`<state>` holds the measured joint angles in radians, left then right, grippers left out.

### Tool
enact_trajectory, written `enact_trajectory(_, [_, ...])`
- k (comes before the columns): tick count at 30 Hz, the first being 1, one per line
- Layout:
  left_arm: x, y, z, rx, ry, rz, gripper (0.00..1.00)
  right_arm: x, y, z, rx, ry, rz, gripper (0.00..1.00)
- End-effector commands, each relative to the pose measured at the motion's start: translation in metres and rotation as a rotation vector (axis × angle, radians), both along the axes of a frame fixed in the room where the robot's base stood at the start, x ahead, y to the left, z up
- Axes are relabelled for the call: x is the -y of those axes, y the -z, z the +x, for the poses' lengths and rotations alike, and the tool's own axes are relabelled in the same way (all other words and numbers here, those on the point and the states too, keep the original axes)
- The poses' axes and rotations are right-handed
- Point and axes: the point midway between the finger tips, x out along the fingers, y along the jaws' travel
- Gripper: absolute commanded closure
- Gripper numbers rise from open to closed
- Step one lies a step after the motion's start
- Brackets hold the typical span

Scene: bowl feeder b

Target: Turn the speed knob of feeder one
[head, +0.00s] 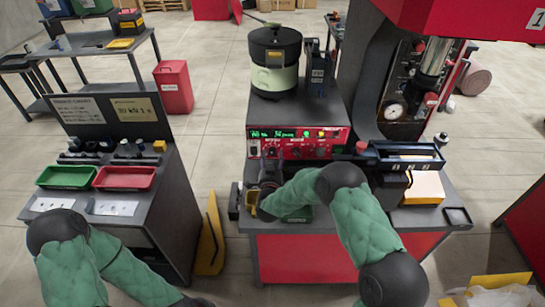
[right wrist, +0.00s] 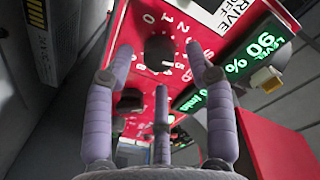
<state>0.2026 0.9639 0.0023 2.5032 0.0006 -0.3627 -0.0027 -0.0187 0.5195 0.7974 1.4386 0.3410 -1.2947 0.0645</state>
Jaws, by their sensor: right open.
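Feeder one is a red control panel (head: 300,150) under a dark bowl (head: 275,45) in the head view. In the right wrist view a black knob (right wrist: 159,49) sits on a white numbered dial on the red panel. Its name label is not readable, so I cannot tell that it is the speed knob. My right gripper (right wrist: 160,54) is open, its padded fingers on either side of this knob in the picture; contact is not visible. In the head view the right gripper (head: 268,182) is in front of the panel's left part, partly hidden by my arm. My left gripper is out of view.
A second black knob (right wrist: 130,98) lies close to the left finger. A lit green level display (right wrist: 257,55) reads 90 %, with a pale switch (right wrist: 266,80) beside it. A dark rack (head: 405,155) stands right of the panel. A side bench holds green (head: 68,177) and red (head: 125,178) trays.

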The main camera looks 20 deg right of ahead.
Motion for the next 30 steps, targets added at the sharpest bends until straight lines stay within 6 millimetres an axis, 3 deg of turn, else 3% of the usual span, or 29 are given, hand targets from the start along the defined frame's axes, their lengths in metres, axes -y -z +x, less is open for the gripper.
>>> enact_trajectory(15, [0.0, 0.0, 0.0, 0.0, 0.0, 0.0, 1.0, -0.03, -0.003, -0.087, 0.001, -0.002, 0.0, 0.45])
enact_trajectory(21, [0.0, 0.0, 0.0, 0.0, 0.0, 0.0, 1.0, -0.033, -0.003, -0.101, 0.001, 0.001, 0.0, 0.45])
enact_trajectory(30, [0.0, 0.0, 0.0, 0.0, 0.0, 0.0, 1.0, -0.034, -0.003, -0.103, 0.002, 0.001, -0.001, 0.45])
